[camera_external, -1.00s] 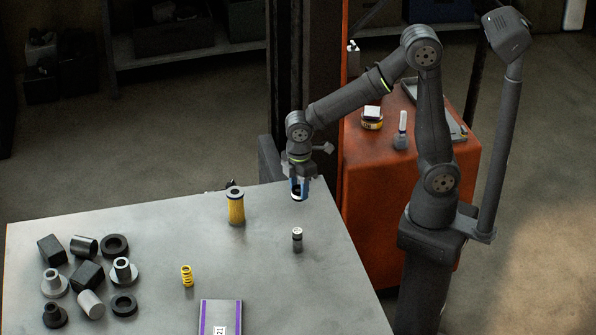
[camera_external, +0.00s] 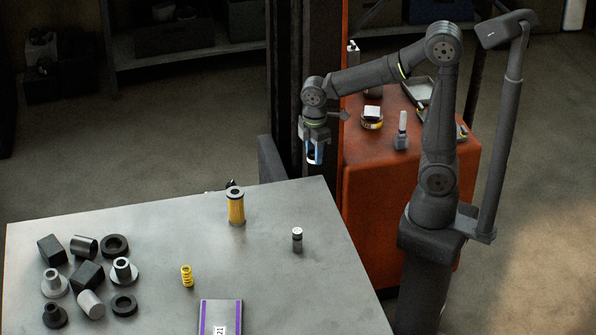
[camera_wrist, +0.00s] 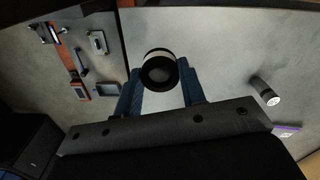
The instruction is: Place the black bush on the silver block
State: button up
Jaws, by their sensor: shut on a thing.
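My gripper (camera_external: 315,158) has blue fingers and is shut on a round dark part with a pale band and an open centre. This held part (camera_wrist: 158,72) sits between the fingertips in the wrist view, off the table. I cannot tell surely that it is the black bush. A black flanged bush (camera_external: 55,316) stands at the front left of the grey table, apart from my gripper. A small silver-white block (camera_external: 373,111) rests on a yellow and black round item on the orange cart, to the right of my gripper. I cannot be sure it is the silver block.
The grey table (camera_external: 150,225) holds several black and silver parts at left, a yellow filter (camera_external: 236,206), a yellow spring (camera_external: 187,276), a small dark cylinder (camera_external: 297,240) and a purple-edged box (camera_external: 221,317). The orange cart (camera_external: 375,190) bears trays and a grey-handled item (camera_external: 401,132).

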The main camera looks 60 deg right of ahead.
jog(key=s+d+m, duration=0.4)
jog(key=d+m, duration=0.4)
jog(key=d, duration=0.7)
jog(key=s+d+m, duration=0.3)
jog(key=d+m, duration=0.5)
jog(key=d, duration=0.6)
jog(key=w+d+f+m, duration=0.1)
jog(key=d+f, duration=0.1)
jog(key=d, duration=1.2)
jog(key=w+d+f+m, duration=0.1)
jog(key=w+d+f, duration=0.1)
jog(key=d, duration=1.3)
send_over(372, 111)
notch_tip(372, 111, down, 7)
jog(key=shift+r, duration=0.15)
jog(key=shift+f, duration=2)
jog(key=shift+f, duration=0.1)
jog(key=o, duration=0.7)
jog(key=shift+f, duration=0.1)
jog(key=o, duration=0.4)
jog(key=shift+o, duration=0.2)
